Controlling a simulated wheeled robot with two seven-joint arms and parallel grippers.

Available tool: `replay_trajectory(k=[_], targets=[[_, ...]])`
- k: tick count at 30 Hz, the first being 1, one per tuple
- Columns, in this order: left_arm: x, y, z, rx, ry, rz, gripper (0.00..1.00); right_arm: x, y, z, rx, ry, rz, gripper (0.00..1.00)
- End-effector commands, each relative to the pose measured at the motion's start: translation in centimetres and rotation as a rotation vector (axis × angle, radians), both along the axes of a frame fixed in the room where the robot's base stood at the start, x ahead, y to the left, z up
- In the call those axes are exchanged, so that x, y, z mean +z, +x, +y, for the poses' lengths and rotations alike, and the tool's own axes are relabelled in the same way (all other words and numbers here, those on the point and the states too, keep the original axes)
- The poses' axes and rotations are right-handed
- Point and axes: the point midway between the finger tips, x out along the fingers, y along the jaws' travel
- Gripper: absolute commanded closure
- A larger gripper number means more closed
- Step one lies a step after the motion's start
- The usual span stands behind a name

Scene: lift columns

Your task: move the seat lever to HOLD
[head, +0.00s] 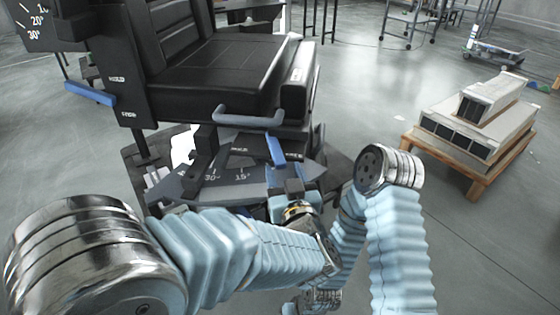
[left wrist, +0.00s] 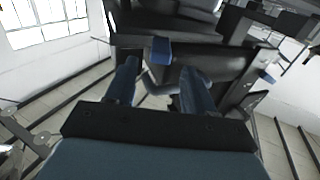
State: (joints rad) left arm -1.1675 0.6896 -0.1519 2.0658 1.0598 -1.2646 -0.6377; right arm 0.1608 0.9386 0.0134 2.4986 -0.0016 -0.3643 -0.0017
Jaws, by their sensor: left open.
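A black chair has a short blue lever (head: 276,150) under its seat front, tilted, right of a small white label that seems to read HOLD (head: 238,149). A second blue lever (head: 95,93) juts from the left side plate, between labels there. I cannot tell for sure which is the seat lever. My left gripper (head: 293,186) is open and empty, just below and in front of the front lever, apart from it. In the left wrist view, the gripper (left wrist: 160,70) has its fingers spread, with a blue lever end (left wrist: 160,50) centred beyond them.
An angle-marked plate (head: 240,177) lies below. My right arm is folded at the right, its gripper out of sight. A low wooden table (head: 475,168) with grey units stands right; floor between is clear.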

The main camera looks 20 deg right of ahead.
Motion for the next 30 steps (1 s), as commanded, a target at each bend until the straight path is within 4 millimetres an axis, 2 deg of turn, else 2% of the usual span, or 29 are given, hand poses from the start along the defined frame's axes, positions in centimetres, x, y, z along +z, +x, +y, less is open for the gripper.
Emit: replay_trajectory(k=[3, 7, 18, 28, 30], targets=[[0.0, 2.1, -0.1, 0.002, 0.000, 0.000, 0.47, 0.2, 0.0, 0.1, 0.001, 0.001, 0.000, 0.56], [0.0, 3.5, -0.2, 0.000, 0.001, 0.000, 0.47, 0.3, 0.0, 0.1, 0.001, 0.001, 0.000, 0.56], [0.0, 4.1, -0.3, -0.001, 0.001, 0.000, 0.47, 0.3, 0.0, 0.1, 0.002, 0.001, 0.000, 0.56], [0.0, 4.1, -0.3, -0.001, 0.000, 0.000, 0.97, 0.3, 0.0, 0.1, 0.001, 0.001, 0.000, 0.56], [0.0, 4.1, -0.3, -0.001, 0.000, 0.000, 1.00, 0.3, 0.0, 0.1, 0.001, 0.001, 0.000, 0.56]])
